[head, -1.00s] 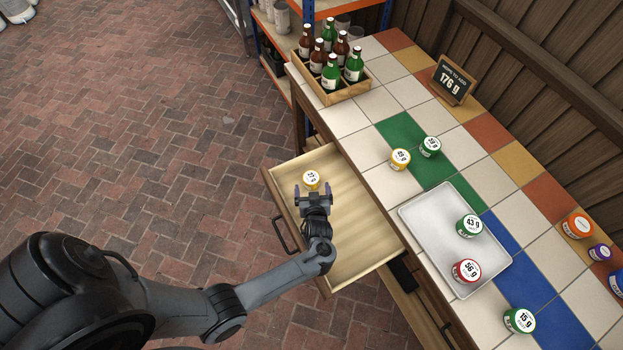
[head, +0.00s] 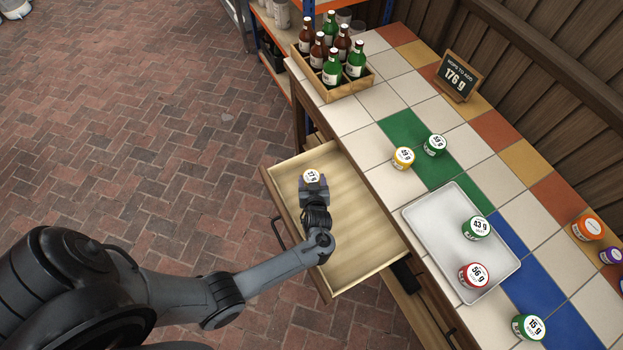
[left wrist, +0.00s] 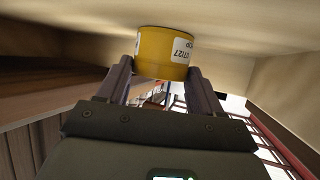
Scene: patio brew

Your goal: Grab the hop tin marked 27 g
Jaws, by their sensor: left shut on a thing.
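The hop tin marked 27 g (head: 311,177) is in the open drawer (head: 352,205), near its far left end, with its white lid facing up. In the left wrist view it is a yellow tin (left wrist: 164,50) with a white label, between my two fingers. My left gripper (head: 313,184) is shut on the tin's sides. The tin appears to rest on the drawer floor; I cannot tell for certain. My right gripper is not in view.
On the tiled counter are a metal tray (head: 435,222) with a 43 g tin (head: 476,229) and a 56 g tin (head: 473,275), a yellow tin (head: 402,158), a green tin (head: 434,145) and a 15 g tin (head: 529,327). A bottle crate (head: 333,88) and a sign (head: 457,77) stand behind.

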